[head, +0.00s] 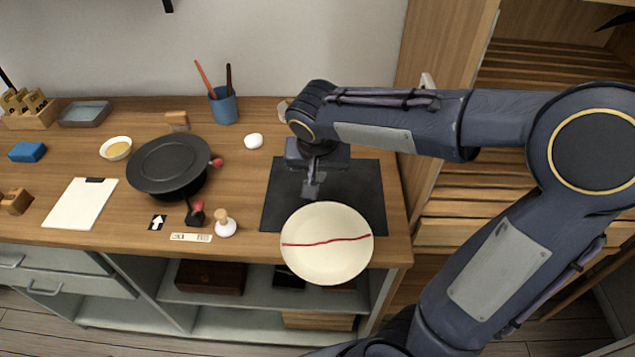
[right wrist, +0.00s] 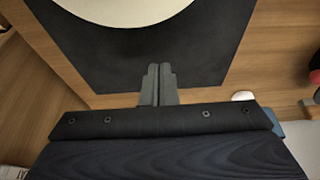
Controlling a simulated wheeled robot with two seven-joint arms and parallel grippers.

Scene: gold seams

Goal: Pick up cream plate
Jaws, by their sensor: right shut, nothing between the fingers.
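The cream plate (head: 327,243) is round with a red line across its middle. It lies at the front edge of the dark mat (head: 372,190) and its near part reaches past the table's front edge in the head view. In the right wrist view the plate (right wrist: 125,8) shows only in part at the top. My right gripper (head: 311,190) is above the mat, behind the plate and apart from it. Its fingers (right wrist: 157,75) are closed together with nothing between them. My left gripper is not in view.
The wooden table (head: 120,235) holds a black round pan-like object (head: 170,165), a white-based stamp (head: 225,226), a white egg-shaped object (head: 253,141) and a blue cup (head: 224,106) with sticks. A wooden slatted shelf (head: 520,130) stands at the right.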

